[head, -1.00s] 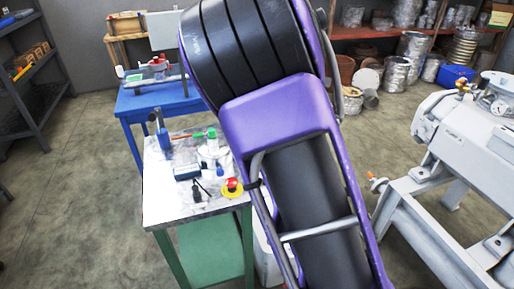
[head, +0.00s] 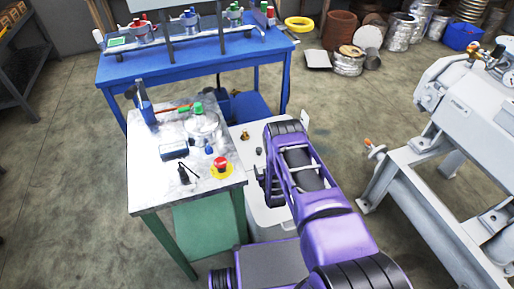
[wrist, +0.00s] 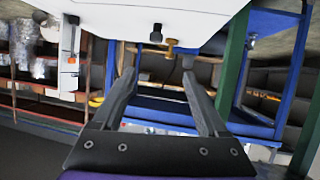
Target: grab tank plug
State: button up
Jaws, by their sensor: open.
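A white tank (head: 272,214) stands beside the small workbench, partly hidden by my arm. Two small fittings stand on its top: a brass one (head: 245,135) and a darker one (head: 258,151). I cannot tell for sure which is the tank plug. In the wrist view the tank (wrist: 180,12) fills the top, with the brass fitting (wrist: 171,47) and a dark knob (wrist: 156,34) pointing down in the picture. My gripper (wrist: 158,74) is open and empty, its fingers apart and short of both fittings. In the head view my gripper (head: 262,184) is over the tank's near part.
The workbench (head: 140,190) with a red emergency button (head: 221,163) and small devices stands close left of my gripper. A blue table (head: 190,65) is behind. A large grey machine (head: 440,130) stands at right. Open floor (head: 335,120) lies between tank and machine.

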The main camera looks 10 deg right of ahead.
jog(key=s+f+m, duration=0.1)
jog(key=f, duration=0.1)
jog(key=b, duration=0.4)
send_near(260, 151)
jog(key=shift+w+a+f+h, duration=0.25)
jog(key=shift+w+f+h, duration=0.05)
jog(key=shift+w+f, duration=0.85)
jog(key=shift+w, duration=0.5)
jog(key=b+x, duration=0.3)
jog(key=shift+w, duration=0.35)
jog(key=shift+w+f+b, duration=0.1)
jog(key=shift+w+b, duration=0.3)
jog(key=shift+w, duration=0.35)
jog(key=shift+c, duration=0.3)
grip_shut()
